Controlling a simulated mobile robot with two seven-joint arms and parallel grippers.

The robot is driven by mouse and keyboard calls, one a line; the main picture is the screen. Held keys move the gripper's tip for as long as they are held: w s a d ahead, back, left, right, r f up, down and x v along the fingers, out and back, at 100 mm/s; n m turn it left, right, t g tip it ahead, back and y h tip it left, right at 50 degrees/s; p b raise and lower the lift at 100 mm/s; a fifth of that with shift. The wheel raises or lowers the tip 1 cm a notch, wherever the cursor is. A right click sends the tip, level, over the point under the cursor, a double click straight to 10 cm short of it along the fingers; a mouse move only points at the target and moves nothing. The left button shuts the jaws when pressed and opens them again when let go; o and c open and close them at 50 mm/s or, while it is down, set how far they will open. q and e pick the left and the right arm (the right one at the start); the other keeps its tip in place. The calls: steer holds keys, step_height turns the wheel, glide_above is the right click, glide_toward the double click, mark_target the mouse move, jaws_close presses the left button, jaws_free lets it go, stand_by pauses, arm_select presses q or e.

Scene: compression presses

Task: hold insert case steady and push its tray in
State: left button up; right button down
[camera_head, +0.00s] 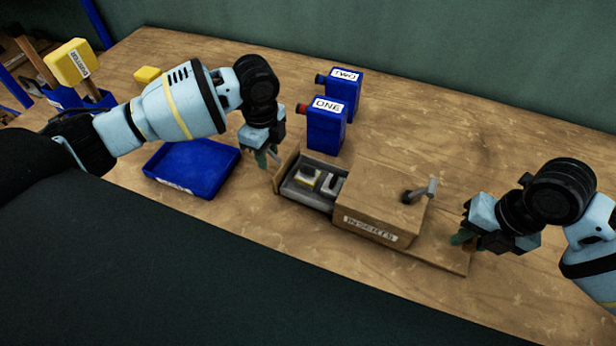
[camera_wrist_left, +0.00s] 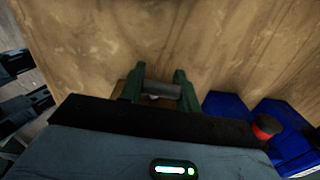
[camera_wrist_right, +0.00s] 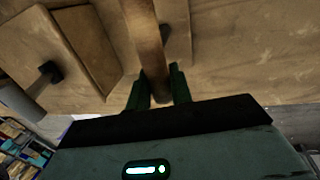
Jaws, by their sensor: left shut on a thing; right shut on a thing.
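The wooden insert case (camera_head: 378,205), labelled INSERTS, stands on the table with a grey lever (camera_head: 420,192) on top. Its tray (camera_head: 298,193) sticks out of the left end and holds grey and yellowish inserts. My left gripper (camera_head: 268,160) is at the tray's wooden front (camera_head: 284,168); in the left wrist view its fingers (camera_wrist_left: 160,92) are shut on a grey bar handle (camera_wrist_left: 162,88). My right gripper (camera_head: 463,236) is at the right end of the case's base; in the right wrist view its fingers (camera_wrist_right: 160,88) are shut on a wooden strip (camera_wrist_right: 148,45).
Two blue boxes, labelled ONE (camera_head: 325,130) and TWO (camera_head: 343,90), stand behind the tray. A blue bin (camera_head: 192,168) lies left of it. A yellow block (camera_head: 147,75) and a yellow-topped tool (camera_head: 72,62) are at the far left. The table's back right is clear.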

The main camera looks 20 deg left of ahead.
mark_target(281, 161)
arm_select(q)
steer(key=shift+d, duration=0.3)
steer(key=shift+s+d, duration=0.1)
steer(key=shift+d, duration=1.3)
steer(key=shift+s+d, duration=0.2)
steer(key=shift+d, duration=2.2)
steer(key=shift+s+d, duration=0.15)
steer(key=shift+d, duration=2.2)
steer(key=o, duration=1.1)
steer(key=shift+o, duration=0.3)
steer(key=shift+r, duration=0.1)
